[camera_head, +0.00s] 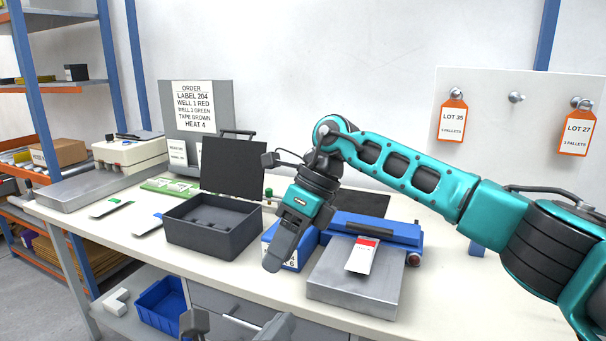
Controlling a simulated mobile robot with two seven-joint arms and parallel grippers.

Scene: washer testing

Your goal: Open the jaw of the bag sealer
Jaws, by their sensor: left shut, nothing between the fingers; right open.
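The bag sealer (400,232) stands on the bench at centre right, with a blue body, a dark bar along its top and a grey metal plate (350,290) in front. Its blue upper part looks lowered; I cannot tell any gap. A white pouch with a red end (361,258) lies on the plate, reaching to the blue body. My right gripper (275,262) is open and empty, pointing down left of the sealer, in front of a blue labelled part. One finger largely hides the other. My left gripper (275,328) is shut and empty at the bottom edge, mostly cut off.
A black case with raised lid (212,242) stands left of my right gripper. Further left are a green-edged tray (170,187), small cards and a white device (130,153). An order sign (192,110) stands behind. A blue bin (162,302) sits below the bench.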

